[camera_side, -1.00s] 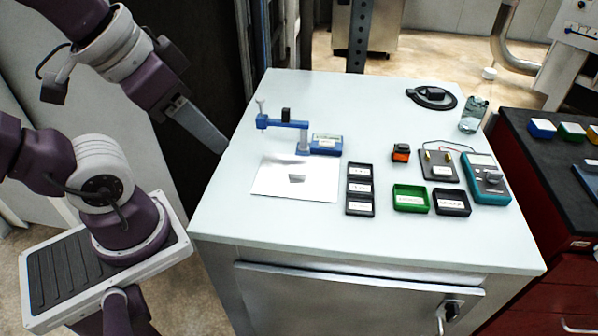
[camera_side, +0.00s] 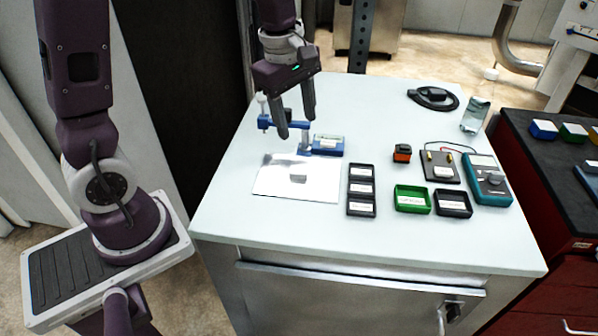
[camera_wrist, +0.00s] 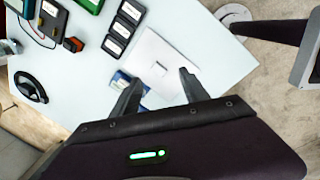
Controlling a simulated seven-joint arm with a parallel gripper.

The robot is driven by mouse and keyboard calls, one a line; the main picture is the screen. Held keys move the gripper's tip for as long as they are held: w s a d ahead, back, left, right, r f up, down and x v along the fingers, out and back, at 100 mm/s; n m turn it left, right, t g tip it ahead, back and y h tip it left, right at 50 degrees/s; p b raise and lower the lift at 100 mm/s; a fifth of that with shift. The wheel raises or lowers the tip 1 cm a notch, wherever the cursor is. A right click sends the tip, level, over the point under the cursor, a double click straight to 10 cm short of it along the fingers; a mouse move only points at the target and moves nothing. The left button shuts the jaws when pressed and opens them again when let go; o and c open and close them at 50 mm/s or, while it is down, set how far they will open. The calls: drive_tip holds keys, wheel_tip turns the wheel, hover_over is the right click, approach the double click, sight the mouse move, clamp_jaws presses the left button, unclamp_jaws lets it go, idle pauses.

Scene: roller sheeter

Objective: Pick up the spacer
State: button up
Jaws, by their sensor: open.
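A small grey block (camera_side: 298,179), which looks like the spacer, lies on a shiny white sheet (camera_side: 270,184) on the table. In the wrist view the block (camera_wrist: 159,68) appears between my fingertips but lies below them on the sheet. My gripper (camera_side: 296,127) is open and empty. It points down, in the air above the table near the blue stand, and its fingers hide part of the stand.
The blue stand (camera_side: 305,146) with a labelled blue block (camera_side: 328,145) is behind the sheet. To the right are a black three-compartment tray (camera_side: 361,190), green bin (camera_side: 411,199), black bin (camera_side: 453,203), orange-black block (camera_side: 402,153) and teal meter (camera_side: 488,180). The table's front left is clear.

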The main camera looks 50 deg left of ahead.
sight(299, 170)
drive_tip(key=w+a+f+n, duration=0.1)
drive_tip(key=f+n, duration=0.1)
drive_tip(key=f, duration=0.1)
drive_tip(key=w+a+f+n+g, duration=0.1)
drive_tip(key=w+f+n, duration=0.1)
drive_tip(key=f+n, duration=0.1)
drive_tip(key=w+a+f+n, duration=0.1)
drive_tip(key=f+n, duration=0.1)
drive_tip(key=f, duration=0.2)
drive_tip(key=shift+w+a+f+n+g, duration=0.1)
drive_tip(key=shift+w+a+n+g, duration=0.1)
drive_tip(key=shift+a+n+g, duration=0.15)
drive_tip(key=f, duration=0.7)
drive_tip(key=shift+s+a+f, duration=0.25)
drive_tip(key=shift+a, duration=0.05)
clamp_jaws()
